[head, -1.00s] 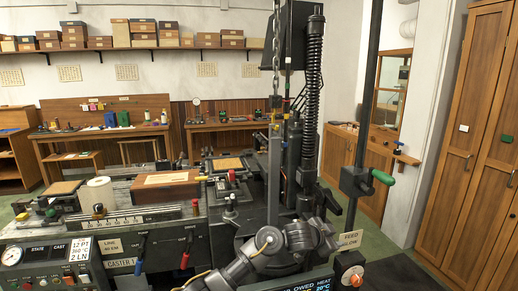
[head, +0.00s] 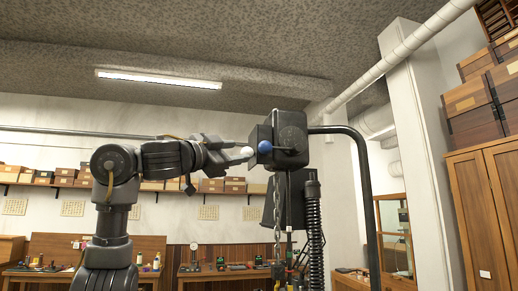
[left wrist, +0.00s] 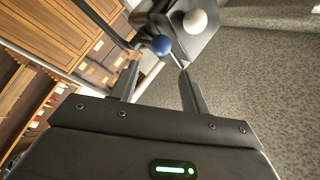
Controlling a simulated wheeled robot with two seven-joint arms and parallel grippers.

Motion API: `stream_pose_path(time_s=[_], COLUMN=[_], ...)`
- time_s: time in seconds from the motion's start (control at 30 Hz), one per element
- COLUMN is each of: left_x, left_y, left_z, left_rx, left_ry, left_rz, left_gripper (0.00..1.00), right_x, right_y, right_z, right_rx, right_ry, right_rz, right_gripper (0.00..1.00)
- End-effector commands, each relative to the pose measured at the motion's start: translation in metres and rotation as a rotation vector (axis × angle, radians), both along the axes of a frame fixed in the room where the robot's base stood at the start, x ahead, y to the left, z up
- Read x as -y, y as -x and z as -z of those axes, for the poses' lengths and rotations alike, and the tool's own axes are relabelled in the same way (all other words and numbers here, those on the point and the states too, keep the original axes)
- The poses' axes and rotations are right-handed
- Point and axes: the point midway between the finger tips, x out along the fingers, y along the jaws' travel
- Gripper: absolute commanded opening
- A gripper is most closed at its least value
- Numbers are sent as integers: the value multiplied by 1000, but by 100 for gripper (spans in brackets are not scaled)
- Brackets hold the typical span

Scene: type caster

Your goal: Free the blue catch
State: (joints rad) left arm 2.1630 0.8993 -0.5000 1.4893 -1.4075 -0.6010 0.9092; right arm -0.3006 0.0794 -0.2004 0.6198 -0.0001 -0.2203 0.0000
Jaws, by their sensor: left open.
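The blue catch shows as a blue ball knob (head: 265,147) on the front of a black box (head: 291,138) high on the machine. In the left wrist view the blue knob (left wrist: 161,45) lies just beyond the fingertips, roughly in line with the gap between them. A white ball knob (head: 247,152) sits beside it; in the left wrist view the white knob (left wrist: 195,21) is farther up and right. My left gripper (head: 238,157) is open and empty, pointing at the box from the left. I cannot tell whether a finger touches either knob. My right gripper is out of view.
A chain (head: 277,215) hangs below the box, next to a black spring column (head: 314,230). A thick black bent pipe (head: 369,190) runs right of the box. Shelves with boxes line the back wall. The air left of the box, above my arm, is clear.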

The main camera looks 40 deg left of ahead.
Motion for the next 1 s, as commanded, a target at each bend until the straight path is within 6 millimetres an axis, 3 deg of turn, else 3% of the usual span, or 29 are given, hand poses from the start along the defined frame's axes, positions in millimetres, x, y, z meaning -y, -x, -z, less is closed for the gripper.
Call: stream_pose_path(time_s=[0.13, 0.27, 0.7, 1.0], left_x=[-2, -2, -1, 0], left_y=[5, -2, -75, -98], left_z=[-3, -7, -30, -33], left_rx=[4, 3, 1, 4], left_ry=[3, 2, 3, 2], left_rz=[-2, -2, -3, -2], left_gripper=[46, 46, 46, 46], right_x=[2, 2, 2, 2], right_y=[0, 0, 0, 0], right_z=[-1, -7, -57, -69], right_rx=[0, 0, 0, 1], right_ry=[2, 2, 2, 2], right_rz=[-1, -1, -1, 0], right_gripper=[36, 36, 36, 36])
